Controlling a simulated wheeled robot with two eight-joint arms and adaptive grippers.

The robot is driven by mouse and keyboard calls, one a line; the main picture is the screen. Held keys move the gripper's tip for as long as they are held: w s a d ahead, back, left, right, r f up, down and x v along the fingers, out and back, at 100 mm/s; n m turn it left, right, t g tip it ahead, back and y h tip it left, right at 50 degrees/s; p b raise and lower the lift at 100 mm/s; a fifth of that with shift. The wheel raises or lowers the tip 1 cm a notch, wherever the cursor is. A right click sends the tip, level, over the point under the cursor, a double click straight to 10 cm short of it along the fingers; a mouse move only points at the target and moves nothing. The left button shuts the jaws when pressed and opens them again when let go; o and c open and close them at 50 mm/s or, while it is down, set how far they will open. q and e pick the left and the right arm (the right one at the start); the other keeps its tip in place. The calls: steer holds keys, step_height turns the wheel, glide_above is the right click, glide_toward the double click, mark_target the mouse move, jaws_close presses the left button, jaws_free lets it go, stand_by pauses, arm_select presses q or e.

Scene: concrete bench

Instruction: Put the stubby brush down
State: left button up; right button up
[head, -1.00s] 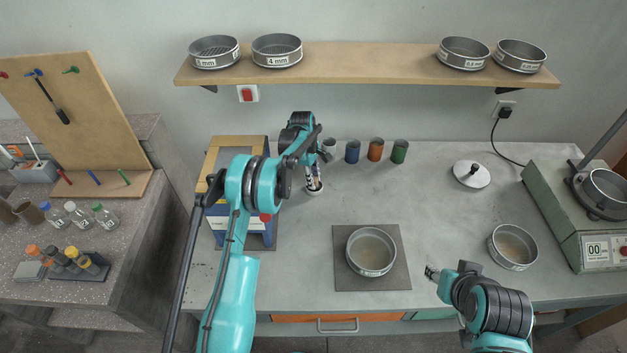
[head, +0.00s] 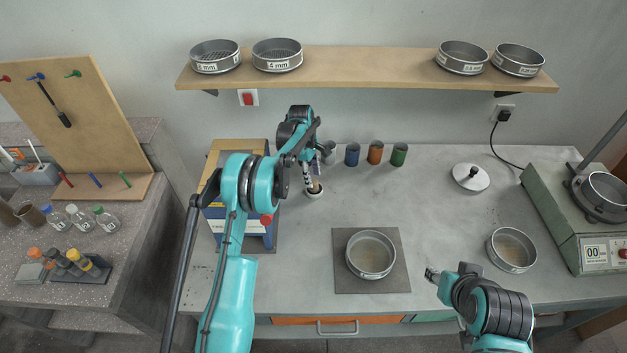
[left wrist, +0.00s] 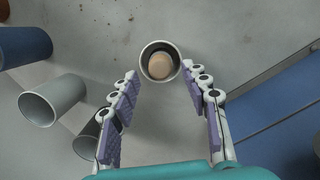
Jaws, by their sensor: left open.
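A small white-rimmed cup (head: 314,194) stands on the bench beside the blue machine. In the left wrist view the same cup (left wrist: 147,74) holds a tan rounded end, which looks like the stubby brush (left wrist: 160,64); the rest of it is hidden inside. My left gripper (head: 309,178) is just above the cup. In the left wrist view my left gripper (left wrist: 161,78) is open, its purple-padded fingers apart on either side of the cup, with nothing between them. My right gripper (head: 432,275) is low over the front of the bench; its fingers are too small to read.
Grey (head: 329,152), blue (head: 352,154), orange (head: 375,152) and green (head: 399,154) cups stand behind. The blue machine (head: 262,226) is close on the left. A sieve pan (head: 370,270) sits on a dark mat (head: 345,285). The middle bench is mostly clear.

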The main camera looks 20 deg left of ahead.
arm_select(q)
steer(key=r, duration=0.4)
steer(key=shift+a+p, duration=0.3)
